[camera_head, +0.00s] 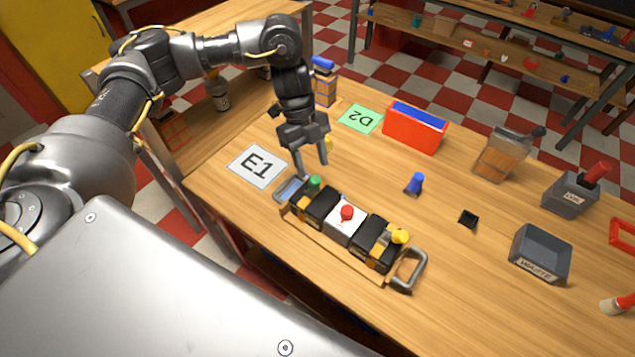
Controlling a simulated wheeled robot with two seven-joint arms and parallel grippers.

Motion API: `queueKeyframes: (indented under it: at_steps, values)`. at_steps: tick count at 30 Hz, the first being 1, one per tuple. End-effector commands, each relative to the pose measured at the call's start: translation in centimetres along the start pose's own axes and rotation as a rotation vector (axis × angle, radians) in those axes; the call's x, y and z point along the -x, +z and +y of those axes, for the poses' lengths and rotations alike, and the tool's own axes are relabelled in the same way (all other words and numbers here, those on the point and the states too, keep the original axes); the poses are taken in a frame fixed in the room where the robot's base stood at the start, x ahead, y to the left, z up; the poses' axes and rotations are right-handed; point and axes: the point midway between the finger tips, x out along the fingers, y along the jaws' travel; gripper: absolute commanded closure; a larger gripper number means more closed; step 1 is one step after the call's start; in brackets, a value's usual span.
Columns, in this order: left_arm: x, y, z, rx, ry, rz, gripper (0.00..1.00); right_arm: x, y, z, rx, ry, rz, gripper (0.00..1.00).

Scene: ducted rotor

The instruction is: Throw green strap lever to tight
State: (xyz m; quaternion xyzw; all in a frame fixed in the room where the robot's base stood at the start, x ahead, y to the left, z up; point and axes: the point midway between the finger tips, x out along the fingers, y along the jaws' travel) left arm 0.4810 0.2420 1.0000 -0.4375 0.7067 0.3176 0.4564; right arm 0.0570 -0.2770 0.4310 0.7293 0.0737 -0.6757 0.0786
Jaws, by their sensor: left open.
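The green strap lever (315,182) shows as a small green knob near the left end of a long carrier (325,238) on the table. The carrier has grey end handles, black blocks with orange straps, a red knob (347,212) on a white block and a yellow knob (400,236) at its right end. My left gripper (311,169) points down just above the green knob, fingers apart and nothing seen between them. I cannot tell whether a finger touches the knob. My right gripper is not in view.
An E1 card (257,166) lies left of the carrier and a green D2 card (360,118) behind. A red box (415,128), a blue peg (414,183), a black square piece (468,218) and a grey waste bin (540,254) stand to the right.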

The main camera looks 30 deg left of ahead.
Motion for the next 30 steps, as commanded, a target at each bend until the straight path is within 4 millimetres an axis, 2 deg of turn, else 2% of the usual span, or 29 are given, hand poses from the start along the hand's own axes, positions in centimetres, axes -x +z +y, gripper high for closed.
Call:
queueKeyframes:
  at_steps: [6,12,17,24,30]
  values:
    - [-4.0,0.0,0.2,0.006,0.003,0.002,0.52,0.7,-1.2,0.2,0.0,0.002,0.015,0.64]
    - [-6.4,0.1,0.2,0.004,-0.001,0.001,0.52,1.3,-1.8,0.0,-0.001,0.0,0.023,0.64]
    - [-7.3,0.2,0.2,0.006,-0.001,0.0,0.52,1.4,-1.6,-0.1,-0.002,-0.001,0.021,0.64]
    - [-7.4,0.2,0.2,0.005,-0.002,0.0,0.52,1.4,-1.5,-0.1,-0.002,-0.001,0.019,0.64]
    - [-7.3,0.2,0.2,0.005,-0.002,0.0,0.77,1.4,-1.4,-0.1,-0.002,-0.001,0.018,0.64]
